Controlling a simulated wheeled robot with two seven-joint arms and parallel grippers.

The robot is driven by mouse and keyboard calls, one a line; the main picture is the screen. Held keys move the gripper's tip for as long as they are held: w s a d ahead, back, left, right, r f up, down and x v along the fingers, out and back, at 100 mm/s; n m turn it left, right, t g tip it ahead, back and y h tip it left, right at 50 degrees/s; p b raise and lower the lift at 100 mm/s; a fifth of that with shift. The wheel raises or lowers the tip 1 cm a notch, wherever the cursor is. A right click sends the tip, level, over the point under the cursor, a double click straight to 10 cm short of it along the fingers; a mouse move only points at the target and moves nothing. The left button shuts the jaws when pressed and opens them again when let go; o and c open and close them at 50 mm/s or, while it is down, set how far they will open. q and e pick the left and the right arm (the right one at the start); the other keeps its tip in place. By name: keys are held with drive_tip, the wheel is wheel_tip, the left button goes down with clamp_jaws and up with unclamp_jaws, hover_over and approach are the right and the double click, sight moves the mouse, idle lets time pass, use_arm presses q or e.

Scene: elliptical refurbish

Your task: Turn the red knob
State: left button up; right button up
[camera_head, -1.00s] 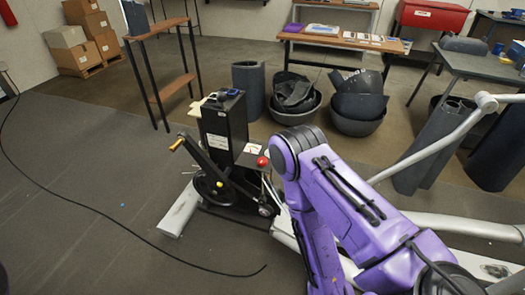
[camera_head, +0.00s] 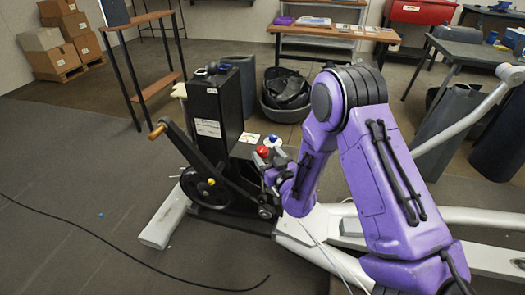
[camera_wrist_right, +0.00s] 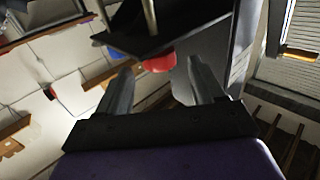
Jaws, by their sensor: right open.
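The red knob (camera_head: 262,151) sits low on the front of the black upright housing (camera_head: 212,125) of the elliptical machine. My right gripper (camera_head: 268,168), at the end of the purple arm, is close beside the knob and partly blends with the dark parts there. In the right wrist view the red knob (camera_wrist_right: 158,62) shows under a dark panel, ahead of and between the two spread fingers (camera_wrist_right: 161,80). The gripper is open, and I cannot tell whether a finger touches the knob. My left gripper is not in view.
A crank arm with an orange-tipped pedal pin (camera_head: 157,131) juts left of the housing. The machine's white frame rail (camera_head: 163,222) lies on the floor. A black cable (camera_head: 110,247) crosses the open floor at left. Bins, tubes and a wooden table (camera_head: 330,32) stand behind.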

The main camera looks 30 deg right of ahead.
sight(260, 153)
drive_tip(key=w, duration=0.4)
drive_tip(key=shift+d+f, duration=0.1)
drive_tip(key=shift+d, duration=0.2)
drive_tip(key=shift+s, duration=0.1)
drive_tip(key=c, duration=0.9)
drive_tip(key=shift+c, duration=0.2)
drive_tip(key=shift+a+m+h, duration=0.1)
drive_tip(key=shift+m+h, duration=0.2)
drive_tip(key=shift+h, duration=0.2)
drive_tip(key=m+g+h, duration=0.1)
drive_tip(key=m+h, duration=0.1)
drive_tip(key=h, duration=0.1)
drive_tip(key=m+g+h, duration=0.2)
drive_tip(key=h, duration=0.1)
drive_tip(key=shift+m+h+p, duration=0.3)
drive_tip(key=shift+p, duration=0.05)
drive_tip(key=shift+m+g+h, duration=1.8)
drive_tip(key=shift+g+h, duration=0.2)
